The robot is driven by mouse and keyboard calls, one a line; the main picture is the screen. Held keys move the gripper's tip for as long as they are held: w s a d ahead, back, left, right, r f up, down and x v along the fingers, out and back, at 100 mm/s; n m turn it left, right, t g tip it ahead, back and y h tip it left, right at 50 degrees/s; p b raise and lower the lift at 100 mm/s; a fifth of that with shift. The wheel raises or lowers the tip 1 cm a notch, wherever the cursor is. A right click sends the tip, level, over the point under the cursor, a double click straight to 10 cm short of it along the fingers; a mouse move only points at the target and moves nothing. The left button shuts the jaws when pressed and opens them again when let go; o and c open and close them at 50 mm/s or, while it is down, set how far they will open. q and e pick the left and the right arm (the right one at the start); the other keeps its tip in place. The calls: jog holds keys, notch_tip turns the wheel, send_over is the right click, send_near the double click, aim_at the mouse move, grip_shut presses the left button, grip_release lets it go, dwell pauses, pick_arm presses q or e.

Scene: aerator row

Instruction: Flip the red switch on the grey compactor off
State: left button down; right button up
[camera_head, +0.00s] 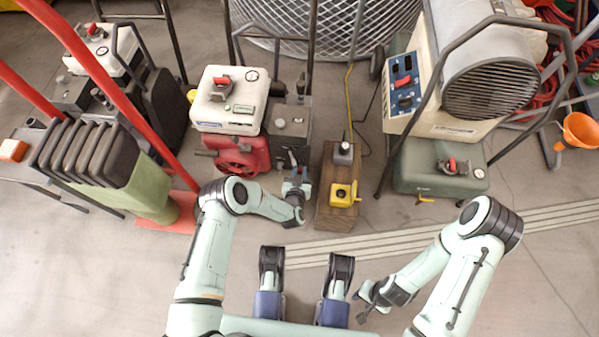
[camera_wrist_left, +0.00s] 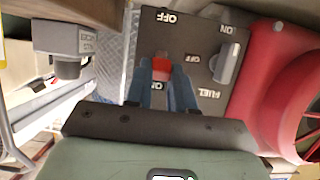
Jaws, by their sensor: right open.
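The red switch (camera_wrist_left: 162,68) sits on the dark panel (camera_wrist_left: 200,45) of the grey compactor, between an OFF label above and a partly hidden ON label below. It lies nearer the ON label. The blue-grey fingers of my left gripper (camera_wrist_left: 162,78) close in on both sides of the red switch, which fills the gap between their tips. In the head view my left gripper (camera_head: 296,168) is at the front of the grey compactor (camera_head: 289,121) and hides the switch. My right gripper (camera_head: 371,299) is open and empty, low at the right, away from the machines.
Right of the switch is a grey FUEL knob (camera_wrist_left: 227,63). A red engine housing (camera_head: 238,155) with a white tank (camera_head: 230,100) adjoins the compactor's left side. A wooden block (camera_head: 325,208) with a yellow box (camera_head: 344,194) stands close at right. Floor in front is clear.

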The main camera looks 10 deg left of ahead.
pick_arm(q)
jog(key=shift+s+f, duration=0.1)
jog(key=shift+s+f+t, duration=0.15)
jog(key=shift+f+t, duration=0.35)
jog(key=shift+t, duration=0.55)
jog(key=shift+s+f+t, duration=0.1)
jog(key=shift+f+t, duration=0.35)
jog(key=shift+t, duration=0.65)
jog(key=shift+s+f+t, duration=0.15)
jog(key=shift+f+t, duration=0.35)
jog(key=shift+t, duration=0.55)
jog(key=shift+f+t, duration=0.1)
jog(key=shift+t, duration=0.2)
jog(key=c, duration=1)
grip_release()
jog(key=shift+o, duration=0.2)
